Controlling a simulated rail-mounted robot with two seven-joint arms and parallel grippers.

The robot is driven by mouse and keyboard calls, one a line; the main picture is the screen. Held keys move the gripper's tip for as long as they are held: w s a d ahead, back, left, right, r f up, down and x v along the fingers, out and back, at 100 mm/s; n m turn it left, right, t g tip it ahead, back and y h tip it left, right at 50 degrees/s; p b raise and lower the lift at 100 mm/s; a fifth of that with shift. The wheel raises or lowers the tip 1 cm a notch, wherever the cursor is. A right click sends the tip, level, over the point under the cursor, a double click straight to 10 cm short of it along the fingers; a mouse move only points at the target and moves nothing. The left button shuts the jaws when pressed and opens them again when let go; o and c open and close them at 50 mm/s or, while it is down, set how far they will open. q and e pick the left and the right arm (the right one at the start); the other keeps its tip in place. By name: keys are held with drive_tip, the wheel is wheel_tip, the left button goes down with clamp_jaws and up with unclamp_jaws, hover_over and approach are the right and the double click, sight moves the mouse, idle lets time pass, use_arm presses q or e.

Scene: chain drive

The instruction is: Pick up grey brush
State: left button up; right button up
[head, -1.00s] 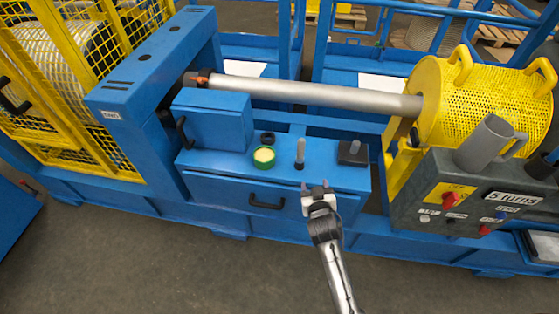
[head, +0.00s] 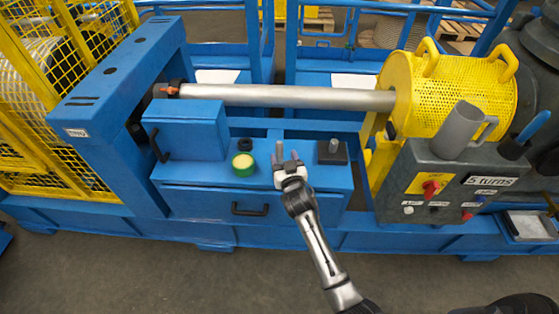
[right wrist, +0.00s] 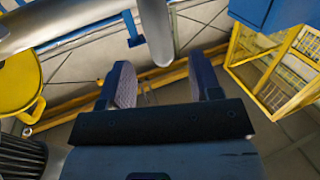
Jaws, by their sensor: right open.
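In the right wrist view, a grey rounded rod (right wrist: 156,30), likely the same handle, shows beyond and between the open fingers (right wrist: 158,80); nothing is gripped. A second grey handle on a square black base (head: 332,151) stands just to the right. My left gripper is not in view.
A green tin with a yellow top (head: 243,165) and a black ring (head: 245,145) stand left of the gripper. A blue box (head: 185,130) is further left. A long metal tube (head: 290,97) crosses behind. A grey mug (head: 459,130) stands on the control panel at right.

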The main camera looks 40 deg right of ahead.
sight(280, 150)
drive_tip(key=shift+w+d+f+b, duration=0.1)
drive_tip(key=shift+w+d+b, duration=0.15)
drive_tip(key=shift+w, duration=0.25)
drive_tip(key=shift+b+x, duration=0.85)
drive_tip(key=shift+x, duration=1.3)
drive_tip(key=shift+a, duration=0.1)
drive_tip(key=c, duration=1)
